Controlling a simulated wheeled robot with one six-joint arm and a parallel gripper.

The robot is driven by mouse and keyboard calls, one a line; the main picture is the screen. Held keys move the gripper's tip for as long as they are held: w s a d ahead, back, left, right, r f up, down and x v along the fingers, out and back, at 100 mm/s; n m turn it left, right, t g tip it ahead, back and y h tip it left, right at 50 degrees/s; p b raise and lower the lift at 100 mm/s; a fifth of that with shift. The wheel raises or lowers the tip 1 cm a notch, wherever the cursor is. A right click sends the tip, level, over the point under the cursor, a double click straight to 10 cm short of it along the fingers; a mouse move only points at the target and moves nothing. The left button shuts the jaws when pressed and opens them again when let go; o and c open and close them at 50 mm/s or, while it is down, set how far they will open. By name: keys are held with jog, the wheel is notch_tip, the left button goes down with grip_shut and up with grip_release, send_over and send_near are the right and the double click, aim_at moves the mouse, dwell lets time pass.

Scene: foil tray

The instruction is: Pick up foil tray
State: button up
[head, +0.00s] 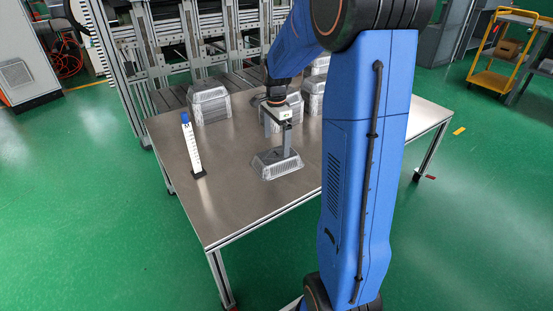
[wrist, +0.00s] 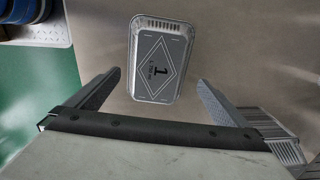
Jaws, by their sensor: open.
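A single foil tray (head: 277,164) lies on the metal table, toward the table's front edge in the head view. In the wrist view the foil tray (wrist: 160,58) shows a flat face with a diamond outline and a "1" printed on it. My gripper (head: 276,150) is over this tray in the head view, pointing down. In the wrist view my gripper (wrist: 159,80) is open, one finger to each side of the tray's near end, with nothing between the fingers. I cannot tell how high the fingertips are above the tray.
Stacked foil trays (head: 209,103) stand at the table's back left, and more stacks (head: 314,93) stand behind my gripper.

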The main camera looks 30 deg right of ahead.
aim_at(277, 154)
jog(key=shift+s+f, duration=0.2)
jog(key=shift+f, duration=3.25)
jog(key=c, duration=0.8)
